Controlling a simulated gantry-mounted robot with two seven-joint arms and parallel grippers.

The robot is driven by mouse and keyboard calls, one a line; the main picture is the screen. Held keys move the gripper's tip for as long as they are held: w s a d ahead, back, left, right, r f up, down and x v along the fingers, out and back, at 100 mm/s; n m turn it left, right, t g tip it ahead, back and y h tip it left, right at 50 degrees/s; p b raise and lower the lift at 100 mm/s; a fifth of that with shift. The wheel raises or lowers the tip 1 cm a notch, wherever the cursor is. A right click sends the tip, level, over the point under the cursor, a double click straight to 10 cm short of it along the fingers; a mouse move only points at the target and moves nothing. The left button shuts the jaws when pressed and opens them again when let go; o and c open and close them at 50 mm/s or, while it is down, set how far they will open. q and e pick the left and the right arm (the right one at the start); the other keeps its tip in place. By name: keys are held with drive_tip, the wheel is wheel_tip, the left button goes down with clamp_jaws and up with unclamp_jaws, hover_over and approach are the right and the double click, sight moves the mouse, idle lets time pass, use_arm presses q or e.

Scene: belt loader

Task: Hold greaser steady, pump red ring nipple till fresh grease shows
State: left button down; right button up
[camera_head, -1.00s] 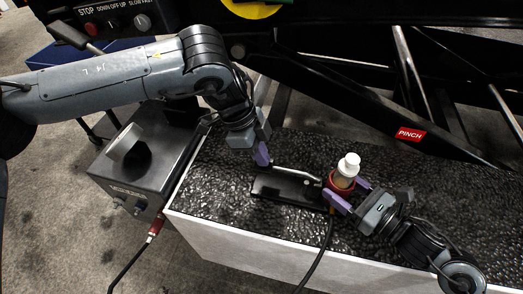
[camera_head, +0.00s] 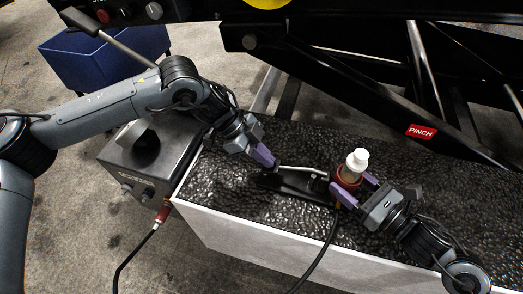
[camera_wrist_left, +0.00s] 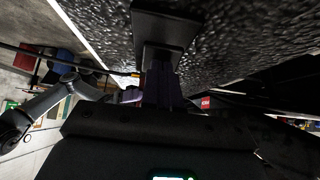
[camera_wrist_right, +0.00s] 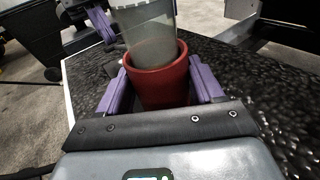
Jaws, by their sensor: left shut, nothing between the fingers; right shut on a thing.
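The greaser has a black base plate (camera_head: 290,186), a metal lever (camera_head: 302,170), and a red cup (camera_head: 347,181) holding a clear, white-capped reservoir (camera_head: 355,164). It stands on a black textured top. My right gripper (camera_head: 355,190) is shut around the red cup, which it also grips in the right wrist view (camera_wrist_right: 165,84). My left gripper (camera_head: 266,158) is shut and empty, its tips at the lever's free end; contact is unclear. Its purple fingers (camera_wrist_left: 160,84) show in the left wrist view.
The grey metal box (camera_head: 150,165) stands left of the white-sided bench (camera_head: 255,245). A black hose (camera_head: 318,262) runs down from the greaser. Another hose hangs from the red coupling. Black loader beams with a PINCH label (camera_head: 421,132) cross behind. The bench top right of the greaser is clear.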

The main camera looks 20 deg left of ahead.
use_arm(q)
drive_tip(key=shift+a+f, duration=0.1)
drive_tip(key=shift+a, duration=0.1)
drive_tip(key=d+r+v, duration=0.1)
drive_tip(key=v, duration=1.2)
drive_tip(key=shift+r, duration=0.5)
drive_tip(key=shift+d, duration=0.15)
use_arm(e)
drive_tip(key=o, duration=0.9)
drive_tip(key=shift+d, duration=0.1)
